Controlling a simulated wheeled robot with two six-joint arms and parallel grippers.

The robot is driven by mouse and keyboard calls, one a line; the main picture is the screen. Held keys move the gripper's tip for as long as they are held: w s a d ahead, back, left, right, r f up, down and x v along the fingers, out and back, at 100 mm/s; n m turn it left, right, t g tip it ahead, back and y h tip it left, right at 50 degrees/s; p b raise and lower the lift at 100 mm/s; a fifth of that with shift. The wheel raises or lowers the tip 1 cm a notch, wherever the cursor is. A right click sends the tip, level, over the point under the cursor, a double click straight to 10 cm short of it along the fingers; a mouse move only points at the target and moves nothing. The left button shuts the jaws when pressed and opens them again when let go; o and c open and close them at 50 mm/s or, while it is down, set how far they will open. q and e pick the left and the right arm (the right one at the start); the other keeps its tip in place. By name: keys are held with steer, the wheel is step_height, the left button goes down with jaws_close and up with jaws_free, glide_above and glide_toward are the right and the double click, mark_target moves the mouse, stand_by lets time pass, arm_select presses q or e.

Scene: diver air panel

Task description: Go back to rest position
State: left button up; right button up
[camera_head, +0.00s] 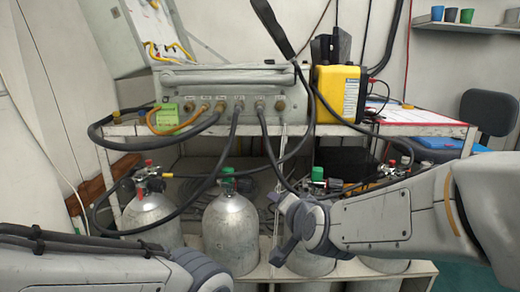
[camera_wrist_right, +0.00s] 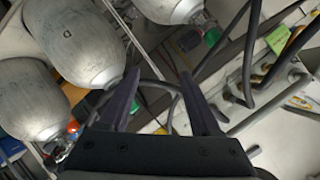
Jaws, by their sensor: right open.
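My right arm comes in from the right in the head view, and its gripper (camera_head: 284,226) is in front of the cylinders and below the panel. In the right wrist view the two dark fingers (camera_wrist_right: 158,85) stand apart with nothing held between them; hoses show behind the gap. My left arm (camera_head: 85,268) lies across the lower left corner of the head view. Its gripper is out of the picture.
Silver air cylinders (camera_head: 232,230) with valves stand in the rack below the air panel (camera_head: 225,88). Black hoses (camera_head: 262,135) loop in front. A yellow box (camera_head: 338,93) stands beside the panel. A white shelf (camera_head: 460,27) holds cups at upper right.

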steer(key=s+d+f+n+g+h, duration=0.1)
steer(key=s+d+f+n+g, duration=0.35)
steer(key=s+d+f, duration=0.35)
steer(key=s+d+f+n+g+h, duration=0.25)
steer(key=s+d+f+g, duration=0.35)
steer(key=f, duration=0.4)
steer(key=s+a+r+n+g+y+p, duration=0.1)
steer(key=s+a+r+n, duration=0.3)
steer(key=s+a, duration=0.3)
steer(key=s+a+r+n+g+y+p, duration=0.1)
steer(key=s+a+r+n+p, duration=0.2)
steer(key=s+a, duration=0.4)
step_height(320, 180, up, 39)
steer(key=p, duration=3.6)
steer(key=shift+s+f, duration=0.15)
steer(key=shift+s, duration=0.25)
steer(key=shift+a+h, duration=0.15)
steer(key=shift+h, duration=0.1)
